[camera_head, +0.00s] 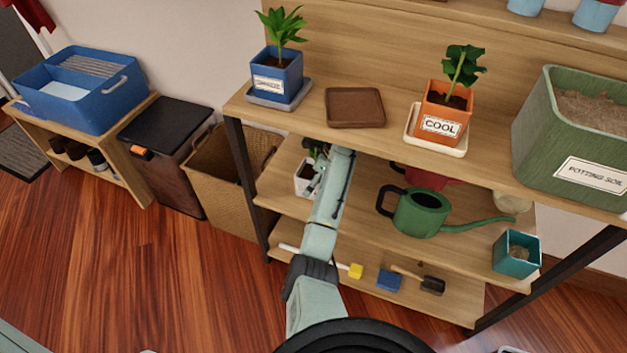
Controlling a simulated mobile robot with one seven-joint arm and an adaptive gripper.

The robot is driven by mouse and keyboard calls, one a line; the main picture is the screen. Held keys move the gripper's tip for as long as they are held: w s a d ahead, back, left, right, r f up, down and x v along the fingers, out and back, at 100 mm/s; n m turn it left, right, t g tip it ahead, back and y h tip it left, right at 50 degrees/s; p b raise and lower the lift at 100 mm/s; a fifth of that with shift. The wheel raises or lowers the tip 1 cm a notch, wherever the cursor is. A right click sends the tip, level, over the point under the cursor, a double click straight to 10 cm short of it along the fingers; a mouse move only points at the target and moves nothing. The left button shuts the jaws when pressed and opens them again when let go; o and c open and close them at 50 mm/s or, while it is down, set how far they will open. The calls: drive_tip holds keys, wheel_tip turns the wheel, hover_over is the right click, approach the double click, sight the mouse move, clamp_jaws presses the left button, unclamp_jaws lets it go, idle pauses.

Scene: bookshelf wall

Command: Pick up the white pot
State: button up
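The white pot (303,182) stands on the middle shelf at its left end, with a small green plant in it. Its right side is partly hidden by my arm. My arm reaches from the bottom of the view up and away to the pot. My gripper (315,178) is at the pot's right side, small and partly hidden by my own arm links. I cannot tell whether its fingers touch the pot or are apart from it.
The upper shelf (300,122) overhangs the pot. To the right on the middle shelf stand a green watering can (421,214), a red can (425,176) and a teal pot (516,256). A wicker basket (222,170) stands left of the shelf. Small tools lie on the lowest shelf.

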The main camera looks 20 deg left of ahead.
drive_tip(key=shift+a+f, duration=0.2)
drive_tip(key=shift+a, duration=0.3)
drive_tip(key=shift+a+f, duration=0.15)
drive_tip(key=shift+a, duration=0.3)
drive_tip(key=shift+f, duration=0.2)
drive_tip(key=shift+s, duration=0.1)
drive_tip(key=c, duration=1.5)
drive_tip(key=shift+c, duration=0.5)
drive_tip(key=shift+r+p, duration=0.1)
drive_tip(key=shift+p, duration=0.25)
